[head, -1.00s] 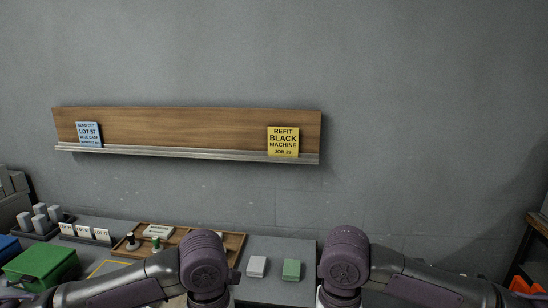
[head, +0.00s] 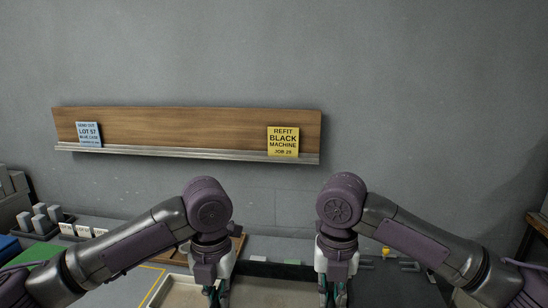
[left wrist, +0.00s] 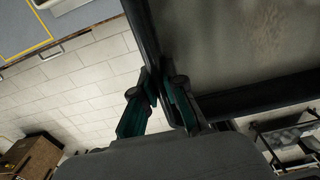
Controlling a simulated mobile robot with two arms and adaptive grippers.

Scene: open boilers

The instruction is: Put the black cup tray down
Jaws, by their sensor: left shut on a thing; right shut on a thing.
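The black cup tray shows in the head view as a dark rim (head: 278,270) with a greyish panel inside it, between my two grippers at the bottom edge. My left gripper (head: 215,293) is at its left side and my right gripper (head: 336,295) at its right side. In the left wrist view, the teal-padded fingers of my left gripper (left wrist: 158,106) are shut on the tray's black rim (left wrist: 265,95), near a corner. The right fingertips are partly cut off by the bottom of the head view. The tray's near part is out of view.
A grey bench runs along the wall, with a wooden tray (head: 238,241), a green box (head: 38,252) and grey blocks at left. A yellow outline (head: 150,287) marks the bench. A wooden wall shelf (head: 190,130) holds a blue card (head: 89,134) and a yellow card (head: 283,142).

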